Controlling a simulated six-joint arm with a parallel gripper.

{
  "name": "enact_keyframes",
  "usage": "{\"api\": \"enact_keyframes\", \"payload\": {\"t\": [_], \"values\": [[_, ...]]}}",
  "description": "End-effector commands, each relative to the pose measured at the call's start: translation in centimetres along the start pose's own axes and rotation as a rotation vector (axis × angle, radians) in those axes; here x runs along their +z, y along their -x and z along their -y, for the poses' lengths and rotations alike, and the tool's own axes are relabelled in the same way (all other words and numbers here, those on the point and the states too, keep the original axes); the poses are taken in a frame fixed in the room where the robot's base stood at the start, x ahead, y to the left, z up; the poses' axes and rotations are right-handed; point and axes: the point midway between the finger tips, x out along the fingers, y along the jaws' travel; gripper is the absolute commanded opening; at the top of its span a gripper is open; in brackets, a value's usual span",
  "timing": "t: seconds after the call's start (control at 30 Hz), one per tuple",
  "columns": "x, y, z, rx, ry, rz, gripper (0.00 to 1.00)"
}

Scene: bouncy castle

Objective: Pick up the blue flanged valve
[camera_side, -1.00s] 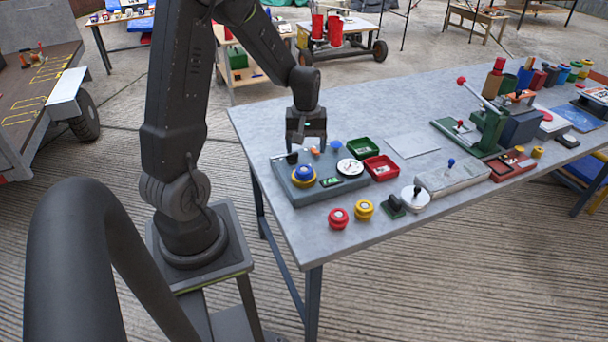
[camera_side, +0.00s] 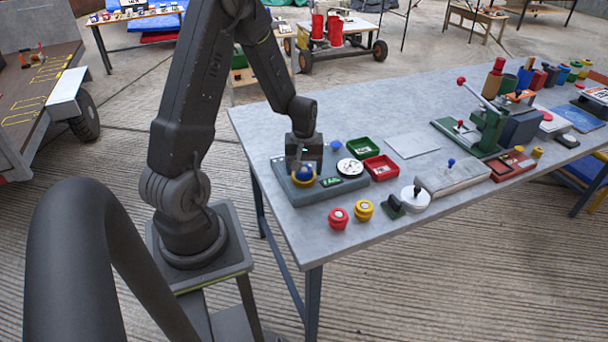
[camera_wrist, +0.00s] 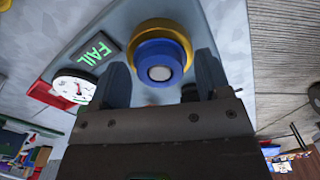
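The blue valve (camera_side: 304,174) with a yellow ring flange sits on the grey panel (camera_side: 348,184) on the table. In the wrist view the valve (camera_wrist: 160,58) shows a blue body, a pale round centre and a yellow flange. My gripper (camera_side: 303,168) is low over the valve and hides part of it. In the wrist view my gripper's two fingers (camera_wrist: 163,78) stand apart, one on each side of the blue body, with gaps visible. My gripper is open and holds nothing.
On the panel are a white dial (camera_side: 350,167) and a green FAIL display (camera_wrist: 96,50). Green (camera_side: 364,147) and red (camera_side: 380,168) trays stand right of it. Red (camera_side: 338,217) and yellow (camera_side: 363,210) knobs lie in front. Bare table (camera_side: 260,125) lies behind the panel.

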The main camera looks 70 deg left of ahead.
Motion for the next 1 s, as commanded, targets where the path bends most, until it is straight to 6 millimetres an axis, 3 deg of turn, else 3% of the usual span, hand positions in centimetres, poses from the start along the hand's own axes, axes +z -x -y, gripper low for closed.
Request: {"api": "enact_keyframes", "payload": {"t": [0.5,0.77,1.0], "values": [[0.0,0.0,0.0,0.000,0.000,0.000,0.22],[0.0,0.2,0.0,0.000,0.000,-0.001,0.22],[-0.1,2.2,0.0,0.002,0.000,-0.004,0.22]]}}
